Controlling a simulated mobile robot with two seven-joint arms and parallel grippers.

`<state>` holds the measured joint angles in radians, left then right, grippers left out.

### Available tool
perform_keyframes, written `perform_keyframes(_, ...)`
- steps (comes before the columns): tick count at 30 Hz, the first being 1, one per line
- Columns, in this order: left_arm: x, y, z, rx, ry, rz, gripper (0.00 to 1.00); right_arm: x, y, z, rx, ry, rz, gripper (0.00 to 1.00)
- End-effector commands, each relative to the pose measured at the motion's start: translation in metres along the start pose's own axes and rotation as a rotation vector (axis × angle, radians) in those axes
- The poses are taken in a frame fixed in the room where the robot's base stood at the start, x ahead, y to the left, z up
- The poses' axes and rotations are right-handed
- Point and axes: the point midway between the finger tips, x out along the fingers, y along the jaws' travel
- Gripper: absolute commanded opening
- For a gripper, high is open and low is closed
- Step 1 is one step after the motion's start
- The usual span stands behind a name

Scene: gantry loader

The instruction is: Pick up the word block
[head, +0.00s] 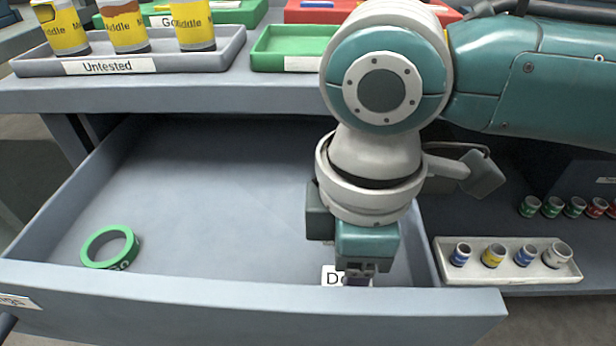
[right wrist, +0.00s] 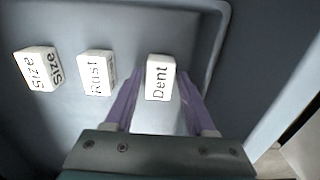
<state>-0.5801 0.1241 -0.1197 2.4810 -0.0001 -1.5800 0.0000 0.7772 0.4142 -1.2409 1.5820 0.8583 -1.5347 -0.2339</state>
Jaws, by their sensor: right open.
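A white word block reading "Dent" (right wrist: 160,78) lies in the open drawer, label up. In the right wrist view it is between the tips of my right gripper's purple fingers (right wrist: 159,85), with a gap on each side. In the head view my right gripper (head: 358,275) points down into the drawer's front right part and partly covers the Dent block (head: 331,277). Two more white blocks, "Rust" (right wrist: 96,73) and "Size" (right wrist: 37,68), lie left of it in the wrist view; my arm hides them in the head view. My left gripper is out of view.
The open drawer (head: 220,200) also holds a green ring (head: 88,246) at its left. Its front wall (head: 250,300) is close to my gripper. Above stands a tray marked "Untested" (head: 190,62) with yellow cans. A white tray (head: 510,274) of small cans stands at the right.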

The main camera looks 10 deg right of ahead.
Motion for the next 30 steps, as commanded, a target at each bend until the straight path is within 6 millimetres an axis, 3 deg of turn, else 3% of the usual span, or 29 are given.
perform_keyframes(7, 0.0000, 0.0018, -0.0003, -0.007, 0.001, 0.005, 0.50, 0.0008, 0.0001, -0.0002, 0.000, 0.001, 0.001, 0.53)
perform_keyframes(21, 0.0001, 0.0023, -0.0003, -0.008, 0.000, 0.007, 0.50, 0.0005, 0.0002, -0.0002, 0.000, 0.001, 0.001, 0.00)
perform_keyframes(30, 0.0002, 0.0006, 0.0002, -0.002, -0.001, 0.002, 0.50, 0.0004, 0.0003, -0.0003, 0.000, 0.001, 0.001, 0.00)
